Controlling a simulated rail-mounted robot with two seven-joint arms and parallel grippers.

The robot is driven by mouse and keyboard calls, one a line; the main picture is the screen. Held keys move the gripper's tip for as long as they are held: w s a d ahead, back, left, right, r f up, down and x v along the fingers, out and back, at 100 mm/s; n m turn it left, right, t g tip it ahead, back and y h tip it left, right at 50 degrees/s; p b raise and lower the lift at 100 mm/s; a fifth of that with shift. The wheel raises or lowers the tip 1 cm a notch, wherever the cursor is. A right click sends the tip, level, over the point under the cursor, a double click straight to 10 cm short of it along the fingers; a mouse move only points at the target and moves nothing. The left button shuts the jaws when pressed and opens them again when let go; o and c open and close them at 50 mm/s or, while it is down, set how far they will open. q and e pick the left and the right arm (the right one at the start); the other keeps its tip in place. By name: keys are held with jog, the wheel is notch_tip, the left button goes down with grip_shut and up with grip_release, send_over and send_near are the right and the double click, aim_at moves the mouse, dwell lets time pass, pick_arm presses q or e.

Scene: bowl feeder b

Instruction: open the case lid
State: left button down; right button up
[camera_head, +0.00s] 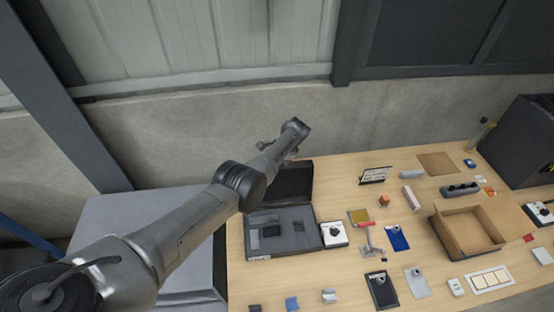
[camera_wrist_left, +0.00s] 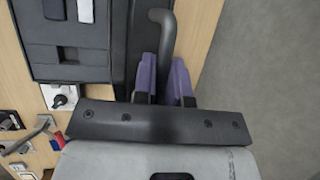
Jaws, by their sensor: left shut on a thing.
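The case (camera_head: 310,238) stands on the left part of the table, with a grey insert holding dark items; it also shows in the left wrist view (camera_wrist_left: 98,72). Its dark lid (camera_head: 291,184) is raised at the back, standing open. My left gripper (camera_head: 297,127) is above and behind the lid. In the left wrist view its purple fingers (camera_wrist_left: 166,82) are shut on a dark bent bar (camera_wrist_left: 164,38), just beside the lid (camera_wrist_left: 124,45). I cannot tell whether the bar is joined to the lid. My right gripper is not in view.
A white device with a black knob (camera_head: 334,234) stands against the case's right side. A cardboard box (camera_head: 465,255) and several small parts cover the right of the table. A concrete wall (camera_head: 220,135) rises behind.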

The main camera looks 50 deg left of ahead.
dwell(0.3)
pick_arm(q)
jog(key=c, duration=1.2)
grip_release()
jog(key=p+v, duration=0.1)
jog(key=v, duration=0.5)
jog(key=shift+w+r+p, duration=0.1)
jog(key=shift+p, duration=0.25)
jog(key=v, duration=0.7)
jog(key=shift+d+r, duration=0.15)
jog(key=shift+r, duration=0.1)
